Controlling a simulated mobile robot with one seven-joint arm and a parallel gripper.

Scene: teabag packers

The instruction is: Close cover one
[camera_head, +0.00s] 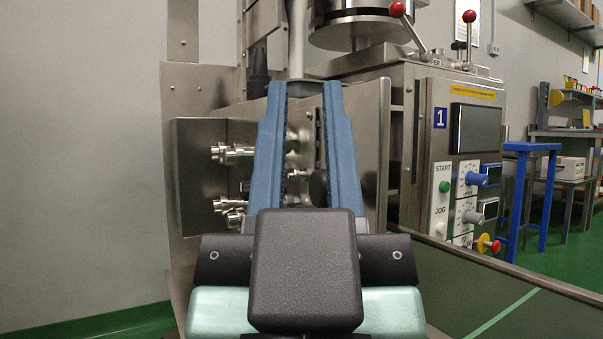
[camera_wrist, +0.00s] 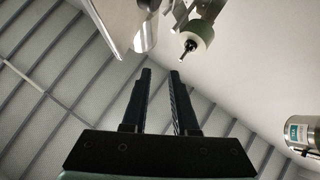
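The machine marked "1" (camera_head: 440,118) stands in front of me in the head view. A steel panel (camera_head: 195,175) stands out at its left side, beside several round metal fittings (camera_head: 232,153). It looks like an open cover, but I cannot tell for certain that it is cover one. My gripper (camera_head: 305,88) points up and away in front of the machine, with its two blue fingers apart. It hides part of the machine's front. In the wrist view my gripper (camera_wrist: 160,72) shows two dark fingers with an empty gap between them.
Two red-knobbed levers (camera_head: 397,10) stand on top of the machine. A control panel with a green START button (camera_head: 445,186) and a dark screen (camera_head: 477,128) is at right. A blue stool (camera_head: 531,147) stands further right. The wall side at left is clear.

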